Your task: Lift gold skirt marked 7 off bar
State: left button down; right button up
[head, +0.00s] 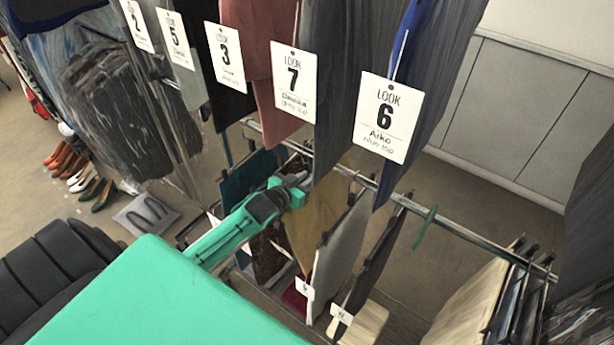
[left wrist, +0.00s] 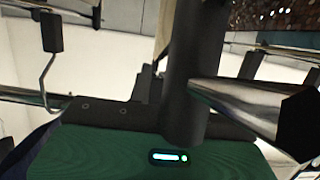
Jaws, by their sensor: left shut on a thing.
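A gold skirt (head: 316,218) hangs below the lower bar (head: 384,191) in the head view, between a dark sequined garment (head: 268,255) and a grey one (head: 341,248). My left gripper (head: 297,187) is shut at the top of the gold skirt, close to the bar. The exact grip, and whether the hanger hook still touches the bar, are hidden. In the left wrist view my green gripper body fills the bottom, with a dark upright part before it. I cannot read a 7 on the skirt itself. My right gripper is not in view.
An upper row of clothes hangs in front with large cards, including Look 7 (head: 293,82) and Look 6 (head: 387,117). Small tags (head: 305,288) hang by the lower garments. Cream and dark garments (head: 468,304) hang at lower right. Shoes (head: 80,180) stand at left.

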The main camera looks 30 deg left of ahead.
pick_arm(q)
jog(key=shift+s+r, duration=0.15)
jog(key=shift+r, duration=0.35)
jog(key=shift+s+p, duration=0.3)
jog(key=shift+s, duration=0.1)
jog(key=shift+s+r, duration=0.1)
jog(key=shift+s, duration=0.95)
jog(key=shift+s+f+p, duration=0.35)
jog(key=shift+s+p, duration=0.05)
jog(key=shift+p, duration=0.05)
jog(key=shift+s, duration=0.25)
